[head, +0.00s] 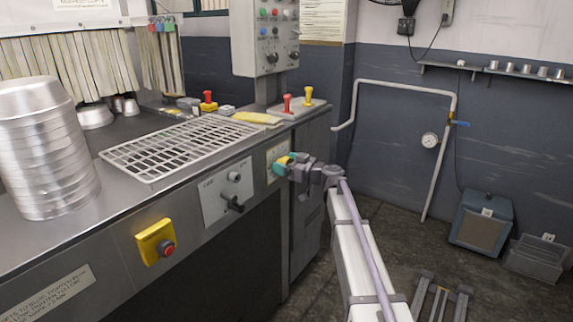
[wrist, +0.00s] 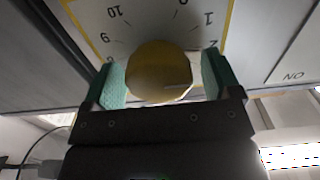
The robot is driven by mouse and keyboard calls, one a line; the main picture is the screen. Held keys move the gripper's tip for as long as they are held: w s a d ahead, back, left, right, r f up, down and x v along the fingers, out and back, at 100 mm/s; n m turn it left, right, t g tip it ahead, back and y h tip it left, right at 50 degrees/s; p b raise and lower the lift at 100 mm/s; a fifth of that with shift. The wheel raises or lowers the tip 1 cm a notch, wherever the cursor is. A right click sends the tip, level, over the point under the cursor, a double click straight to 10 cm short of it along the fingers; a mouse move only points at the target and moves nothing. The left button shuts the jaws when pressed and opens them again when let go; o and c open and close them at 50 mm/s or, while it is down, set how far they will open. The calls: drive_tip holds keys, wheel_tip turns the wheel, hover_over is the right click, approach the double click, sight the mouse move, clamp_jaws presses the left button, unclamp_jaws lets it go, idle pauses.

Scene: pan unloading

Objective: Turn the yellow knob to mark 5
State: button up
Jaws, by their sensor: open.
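The yellow knob (wrist: 158,72) fills the middle of the wrist view, round and seen close up. It sits on a pale dial plate (wrist: 150,20) with a yellow border, where the numbers 10, 9, 0, 1 and 2 show in part. The lower dial numbers, including 5, are hidden behind the knob and gripper. A thin line shows on the knob, but which mark it points to I cannot tell. My gripper (wrist: 161,80) is open, one teal-padded finger on each side of the knob; the left pad is very close to it. In the head view my gripper (head: 287,163) covers most of the dial plate (head: 275,150).
Left of the dial on the counter front are a white panel (head: 215,207) with a black switch and a yellow box with a red button (head: 167,248). A wire rack (head: 180,145) and stacked pans (head: 45,160) stand on top. Floor at right is partly free.

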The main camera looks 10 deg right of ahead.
drive_tip(key=shift+c, duration=0.3)
drive_tip(key=c, duration=0.8)
drive_tip(key=shift+m, duration=0.4)
drive_tip(key=m, duration=0.3)
drive_tip(key=shift+d, duration=0.1)
drive_tip(key=m, duration=0.5)
drive_tip(key=shift+w+f, duration=0.1)
drive_tip(key=m, duration=0.4)
drive_tip(key=shift+d+f, duration=0.1)
drive_tip(key=shift+f+m+b, duration=0.1)
drive_tip(key=shift+m+b, duration=0.2)
drive_tip(key=shift+m, duration=2)
